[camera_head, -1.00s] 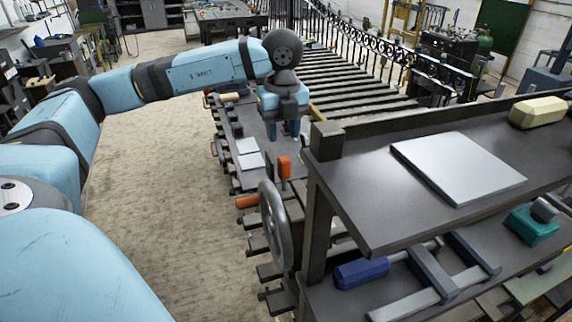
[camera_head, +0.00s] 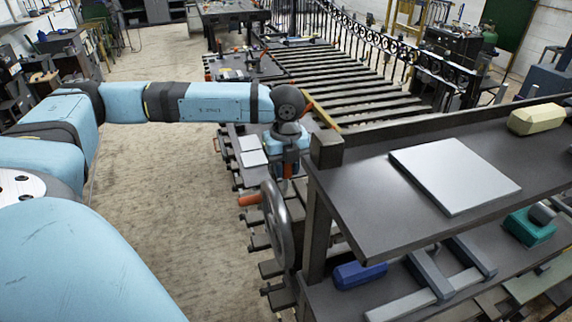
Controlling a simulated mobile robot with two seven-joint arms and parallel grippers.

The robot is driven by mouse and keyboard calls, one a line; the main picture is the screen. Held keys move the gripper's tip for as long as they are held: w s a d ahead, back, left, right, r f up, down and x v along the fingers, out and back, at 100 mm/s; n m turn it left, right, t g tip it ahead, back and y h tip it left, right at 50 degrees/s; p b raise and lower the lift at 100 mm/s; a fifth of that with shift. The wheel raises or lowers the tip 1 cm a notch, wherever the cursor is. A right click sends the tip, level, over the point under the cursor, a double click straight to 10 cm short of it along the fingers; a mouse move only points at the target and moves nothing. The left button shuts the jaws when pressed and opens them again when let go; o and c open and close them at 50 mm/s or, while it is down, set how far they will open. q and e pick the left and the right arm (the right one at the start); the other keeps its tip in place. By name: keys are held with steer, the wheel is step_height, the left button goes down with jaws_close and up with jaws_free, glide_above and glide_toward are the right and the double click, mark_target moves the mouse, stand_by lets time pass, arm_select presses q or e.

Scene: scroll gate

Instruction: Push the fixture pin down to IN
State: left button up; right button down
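The red-orange block (camera_head: 284,185), which I take to be the fixture pin's handle, stands behind the handwheel and is now mostly hidden by my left gripper. My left gripper (camera_head: 287,170) points down right at this block, from above. Its fingers are partly hidden, so I cannot tell whether they are open, touching the block or shut on it. No IN mark is readable. My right gripper is not in view.
A grey handwheel (camera_head: 272,228) stands just in front of the gripper. An orange handle (camera_head: 250,199) sticks out left of it. A dark shelf (camera_head: 370,205) with a pale plate (camera_head: 454,174) stands close on the right. Slatted rails run behind.

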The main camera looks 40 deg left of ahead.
mark_target(286, 178)
arm_select(q)
jaws_close()
step_height(286, 178, down, 4)
steer(key=b, duration=0.3)
steer(key=shift+r, duration=0.15)
steer(key=shift+s+r, duration=0.1)
steer(key=shift+r, duration=0.05)
steer(key=shift+o, duration=1.8)
jaws_free()
